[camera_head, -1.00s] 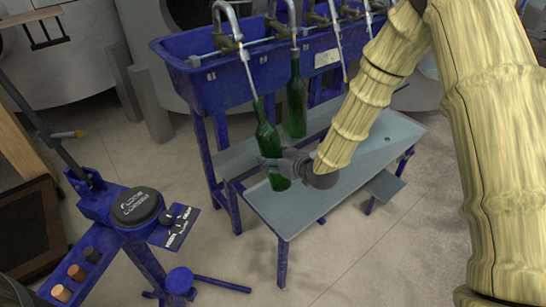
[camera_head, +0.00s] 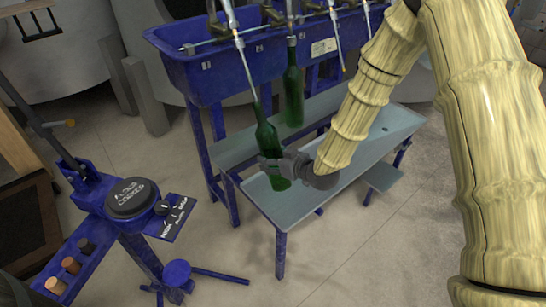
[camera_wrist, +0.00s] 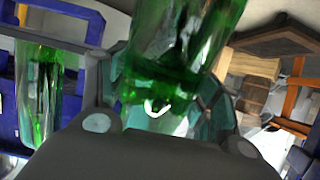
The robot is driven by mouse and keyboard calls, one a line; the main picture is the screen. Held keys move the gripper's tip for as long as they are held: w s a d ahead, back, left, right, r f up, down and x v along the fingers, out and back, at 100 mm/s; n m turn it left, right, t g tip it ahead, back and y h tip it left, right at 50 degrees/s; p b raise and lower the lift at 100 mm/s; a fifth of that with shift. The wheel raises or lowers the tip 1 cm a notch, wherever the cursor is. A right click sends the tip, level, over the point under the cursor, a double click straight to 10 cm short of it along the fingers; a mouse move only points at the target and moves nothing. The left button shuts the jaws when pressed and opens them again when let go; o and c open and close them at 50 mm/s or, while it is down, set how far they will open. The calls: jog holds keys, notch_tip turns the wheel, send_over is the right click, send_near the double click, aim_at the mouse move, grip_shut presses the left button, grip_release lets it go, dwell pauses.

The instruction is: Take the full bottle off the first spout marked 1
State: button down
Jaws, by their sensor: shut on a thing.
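A green bottle (camera_head: 267,137) leans slightly at the left end of the filler. It also shows large and blurred in the wrist view (camera_wrist: 185,38). The leftmost spout (camera_head: 245,70) slants down to its mouth; I cannot tell whether the tip is inside the neck. My gripper (camera_head: 272,168) is shut around the bottle's lower body, above the grey bench (camera_head: 285,208). Its fingers also show around the bottle in the wrist view (camera_wrist: 160,100). The liquid level and the spout's mark are too small to read.
A second green bottle (camera_head: 293,88) stands under the neighbouring spout, close behind the held one. The blue trough (camera_head: 215,75) runs above the bench. A blue corking stand (camera_head: 100,205) with several corks is at the left. Open floor (camera_head: 225,240) lies between stand and bench.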

jog(key=shift+s+d+f+b, duration=0.2)
jog(key=shift+s+f+b, duration=0.1)
jog(key=shift+f, duration=0.4)
jog(key=shift+s+d+f+b, duration=0.25)
jog(key=shift+f+b, duration=0.1)
jog(key=shift+f, duration=0.35)
jog(key=shift+s+d+f+b, duration=0.15)
jog(key=shift+s+f+b, duration=0.15)
jog(key=shift+f, duration=0.4)
jog(key=shift+s+d+r, duration=0.25)
jog(key=shift+s, duration=0.05)
jog(key=f+p+v, duration=0.1)
jog(key=p+v, duration=0.1)
jog(key=v, duration=0.4)
jog(key=shift+s+d, duration=0.2)
jog(key=shift+s, duration=0.05)
dwell(0.4)
